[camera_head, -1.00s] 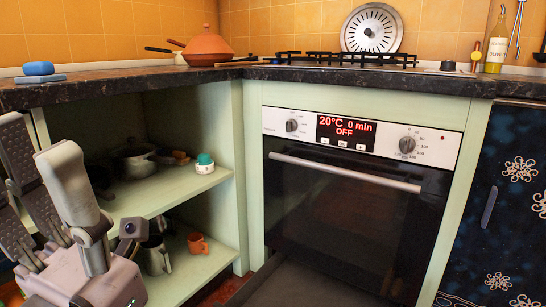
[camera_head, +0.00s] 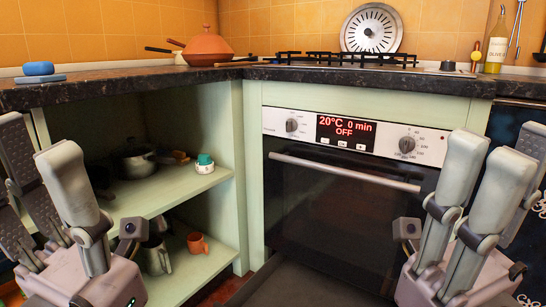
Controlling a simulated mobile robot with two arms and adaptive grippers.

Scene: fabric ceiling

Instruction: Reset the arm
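My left gripper (camera_head: 40,155) is at the lower left, in front of the open shelf unit. Its grey fingers point up and stand apart, with dark pads showing and nothing between them. My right gripper (camera_head: 503,160) is at the lower right, in front of the oven's right side and the dark cabinet door. Its fingers also point up, spread and empty. The palms of both grippers are at the bottom of the picture.
The oven (camera_head: 345,215) is closed, its display reading OFF. Shelves (camera_head: 165,190) hold a pot (camera_head: 135,162), a teal-lidded jar (camera_head: 204,165) and an orange mug (camera_head: 197,243). The dark countertop (camera_head: 150,82) carries an orange tagine (camera_head: 207,48), a blue sponge (camera_head: 38,68) and a hob (camera_head: 345,60).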

